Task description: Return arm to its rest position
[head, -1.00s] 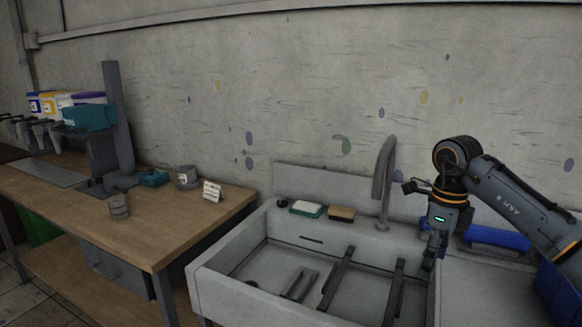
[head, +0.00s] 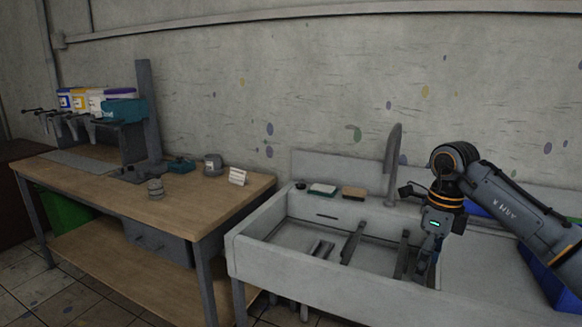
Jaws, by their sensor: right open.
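My right gripper (head: 425,262) is at the right of the head view, at the end of my right arm, which comes in from the right edge. It points down over the right part of the grey sink (head: 268,252). Its fingers are small and dark against the sink, and I see nothing held between them. My left gripper is not in view.
Grey bars lie in the sink, below the faucet (head: 392,165). A sponge (head: 354,193) and a white-and-green block (head: 322,189) sit on its back ledge. A blue bin (head: 549,277) is at right. The wooden table (head: 205,199) at left has free room in front.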

